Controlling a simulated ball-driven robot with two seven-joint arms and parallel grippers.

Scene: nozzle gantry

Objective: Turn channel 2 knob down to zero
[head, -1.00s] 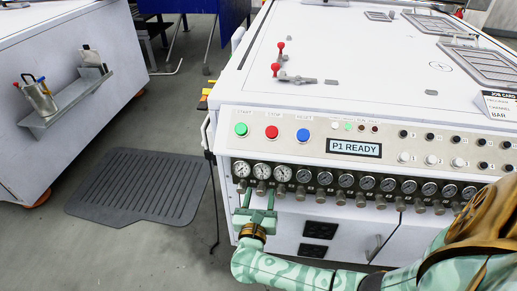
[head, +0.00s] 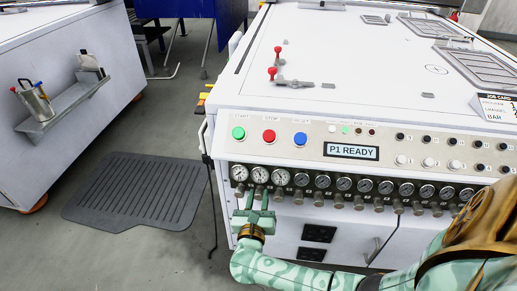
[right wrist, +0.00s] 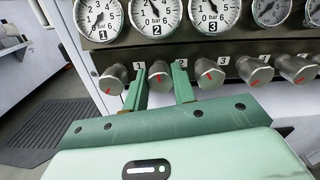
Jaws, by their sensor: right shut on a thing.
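The channel 2 knob (right wrist: 159,77) is a grey metal knob with a red mark, below the gauge marked 2 (right wrist: 155,16). The gauge's needle stands up and slightly left, clear of zero. My right gripper (right wrist: 160,88) is green and shut on this knob, one finger on each side. In the head view, my right gripper (head: 259,198) reaches up from below to the row of knobs, under the second gauge (head: 260,174). My left gripper is not in view.
The channel 1 knob (right wrist: 114,79) and channel 3 knob (right wrist: 208,74) sit close outside the fingers. More gauges and knobs continue to the right. Above are green, red and blue buttons and a display (head: 351,151) reading P1 READY. A dark floor mat (head: 137,190) lies left.

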